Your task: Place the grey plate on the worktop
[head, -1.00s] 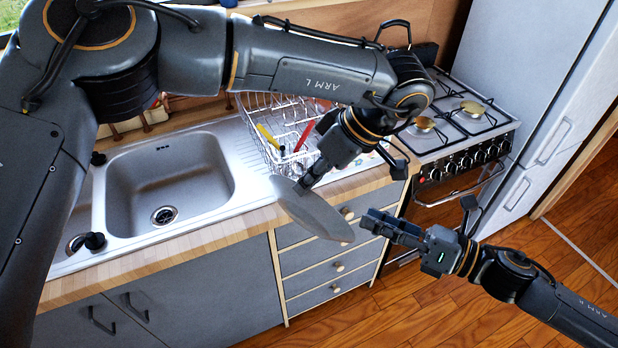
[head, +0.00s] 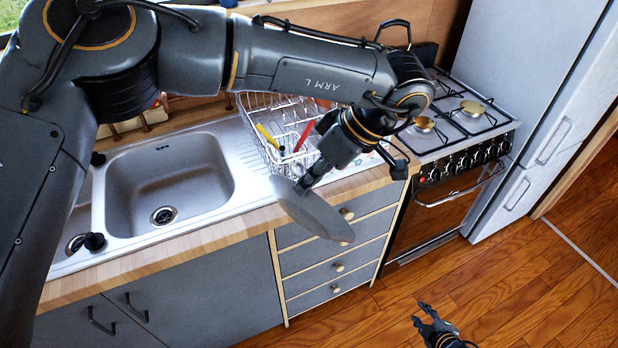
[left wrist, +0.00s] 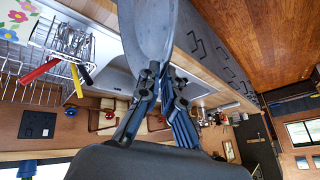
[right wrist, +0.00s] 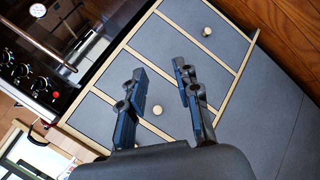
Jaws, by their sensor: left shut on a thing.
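The grey plate (head: 314,212) is held tilted, seen nearly edge-on, in front of the worktop's front edge and over the drawers in the head view. My left gripper (head: 304,186) is shut on its near rim. In the left wrist view the plate (left wrist: 150,28) rises from between the fingers (left wrist: 160,78). The wooden worktop (head: 225,225) runs along the front of the sink and toward the stove. My right gripper (head: 426,314) is low over the floor at the bottom of the head view. In the right wrist view its fingers (right wrist: 160,78) are apart and empty, facing the drawers.
A metal sink (head: 165,185) fills the left of the counter. A wire dish rack (head: 262,112) with red and yellow-handled utensils stands behind my left gripper. A gas stove (head: 455,125) and a tall fridge (head: 545,90) are at the right. The wooden floor (head: 500,270) is clear.

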